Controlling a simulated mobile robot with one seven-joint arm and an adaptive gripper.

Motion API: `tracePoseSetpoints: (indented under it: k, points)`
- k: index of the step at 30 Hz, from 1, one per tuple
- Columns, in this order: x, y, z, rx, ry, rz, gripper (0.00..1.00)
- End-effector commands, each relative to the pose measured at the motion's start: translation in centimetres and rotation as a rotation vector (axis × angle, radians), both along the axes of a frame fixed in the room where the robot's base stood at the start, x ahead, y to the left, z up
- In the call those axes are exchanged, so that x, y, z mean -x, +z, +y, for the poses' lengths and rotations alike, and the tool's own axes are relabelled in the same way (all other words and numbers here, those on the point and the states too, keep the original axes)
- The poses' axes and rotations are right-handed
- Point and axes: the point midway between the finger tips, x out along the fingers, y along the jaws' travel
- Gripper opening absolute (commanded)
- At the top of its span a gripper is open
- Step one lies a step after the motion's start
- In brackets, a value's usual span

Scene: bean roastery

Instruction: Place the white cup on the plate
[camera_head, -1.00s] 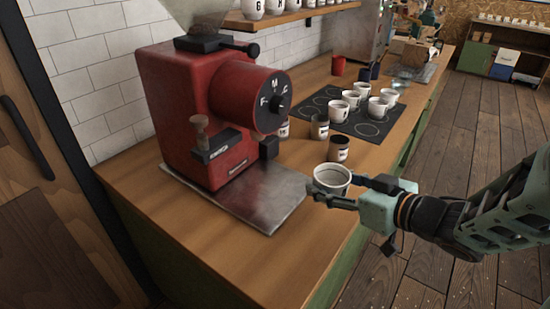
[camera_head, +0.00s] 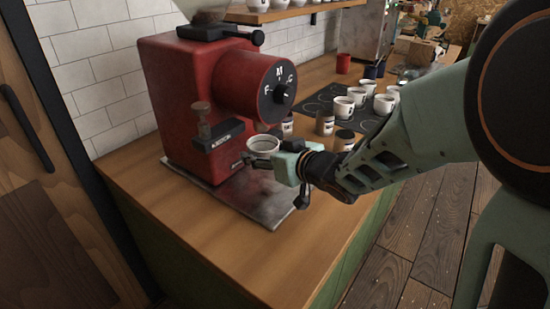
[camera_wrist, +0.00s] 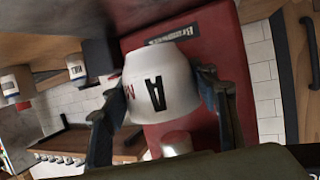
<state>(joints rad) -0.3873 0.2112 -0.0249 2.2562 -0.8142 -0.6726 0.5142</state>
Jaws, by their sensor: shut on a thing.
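The white cup (camera_head: 263,143) is in my gripper (camera_head: 268,160), above the metal plate at the foot of the red grinder. In the head view the cup looks upright. I cannot tell how far it is above the plate.
The red grinder (camera_head: 190,100) stands close behind the cup. The wooden counter (camera_head: 190,222) is clear at the front left.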

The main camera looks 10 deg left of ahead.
Motion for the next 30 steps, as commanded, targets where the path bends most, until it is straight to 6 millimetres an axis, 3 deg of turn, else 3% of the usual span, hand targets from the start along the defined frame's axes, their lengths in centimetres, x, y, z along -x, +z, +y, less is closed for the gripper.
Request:
tracePoseSetpoints:
  k: [5, 12, 25, 26, 30]
  points:
    - [0.0, -1.2, 0.1, -0.003, 0.001, -0.002, 0.24]
    - [0.0, -5.0, 0.2, -0.001, 0.002, -0.001, 0.24]
    - [-0.2, -5.5, 0.4, -0.003, 0.001, -0.005, 0.24]
    - [-0.2, -5.5, 0.3, -0.001, 0.001, -0.003, 0.56]
    - [-0.2, -5.4, 0.3, -0.001, 0.001, -0.003, 0.72]
